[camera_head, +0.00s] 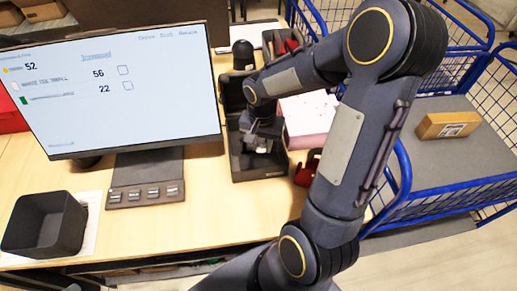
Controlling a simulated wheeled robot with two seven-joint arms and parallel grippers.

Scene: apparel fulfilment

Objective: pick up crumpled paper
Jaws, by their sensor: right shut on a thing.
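My right arm reaches over the table, and my right gripper (258,139) points down into a black divided tray (262,171) in the middle of the table. It is shut on a small whitish thing, which looks like the crumpled paper (262,147). The fingers and tray walls hide much of it, so its full shape cannot be told. The paper is low, inside the front compartment; I cannot tell whether it touches the tray floor. My left gripper is not in view.
A monitor (110,85) stands on the left, with a keypad base (146,195) before it. An empty black bin (45,224) sits front left. A blue cart (455,150) holds a cardboard box (448,125).

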